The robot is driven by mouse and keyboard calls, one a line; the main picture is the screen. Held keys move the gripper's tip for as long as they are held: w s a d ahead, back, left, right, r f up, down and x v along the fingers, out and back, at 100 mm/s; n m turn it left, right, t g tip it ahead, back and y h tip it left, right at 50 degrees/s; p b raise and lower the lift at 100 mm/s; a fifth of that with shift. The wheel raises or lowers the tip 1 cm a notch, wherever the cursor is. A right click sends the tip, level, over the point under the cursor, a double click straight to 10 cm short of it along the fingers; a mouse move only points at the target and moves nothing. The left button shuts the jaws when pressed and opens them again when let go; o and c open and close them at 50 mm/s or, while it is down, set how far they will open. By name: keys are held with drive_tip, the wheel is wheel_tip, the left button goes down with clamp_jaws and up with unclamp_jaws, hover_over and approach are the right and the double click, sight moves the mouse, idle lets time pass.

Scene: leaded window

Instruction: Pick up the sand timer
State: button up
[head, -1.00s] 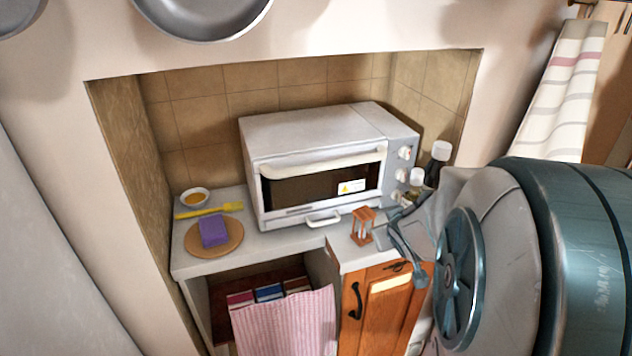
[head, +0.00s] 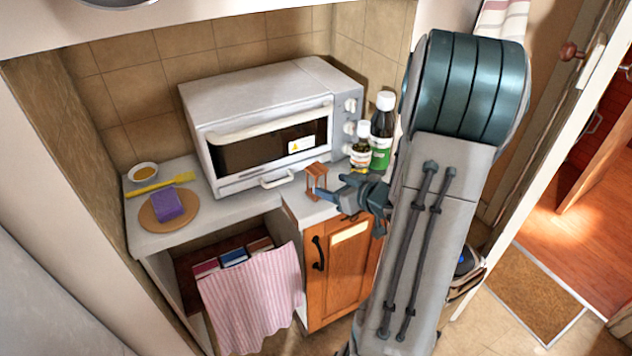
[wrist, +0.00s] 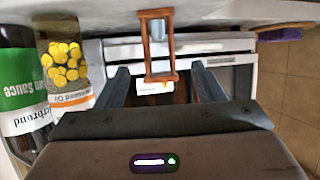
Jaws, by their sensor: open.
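The sand timer (head: 317,178), a small reddish-brown wooden frame around a glass, stands on the counter in front of the oven's right part. In the wrist view the sand timer (wrist: 157,45) appears upside down, with one end between the fingertips. My gripper (head: 328,190) is open at counter height, close beside the timer, and partly covers its lower part in the head view. In the wrist view the fingers of my gripper (wrist: 162,75) are apart, one to each side of the timer. I cannot tell whether they touch it.
The white toaster oven (head: 262,120) stands close behind the timer. A green-labelled sauce bottle (head: 383,130) and a smaller yellow-filled bottle (head: 361,150) stand right of it. A purple sponge (head: 166,205) on a round board (head: 185,213) lies at left, near a yellow fork (head: 160,186).

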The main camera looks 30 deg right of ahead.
sight(322, 180)
drive_tip(key=shift+p+x, duration=0.45)
drive_tip(key=shift+x, duration=3.5)
drive_tip(key=shift+r, duration=0.15)
drive_tip(key=c, duration=1.1)
